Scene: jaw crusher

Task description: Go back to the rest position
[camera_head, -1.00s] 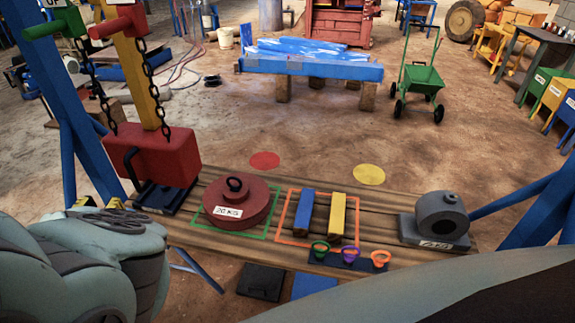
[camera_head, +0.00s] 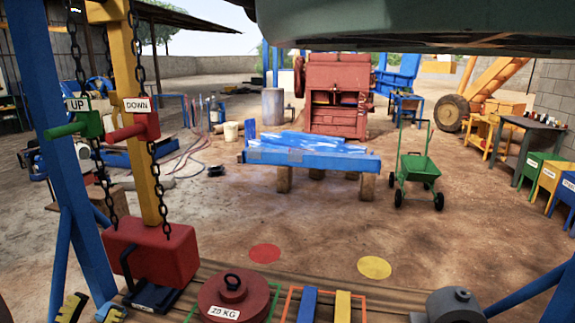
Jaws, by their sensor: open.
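The rest of the gripper is cut off by the frame's lower edge.
Green UP (camera_head: 89,125) and red DOWN (camera_head: 140,127) levers hang left. Open ground lies beyond, with a green cart (camera_head: 418,170).

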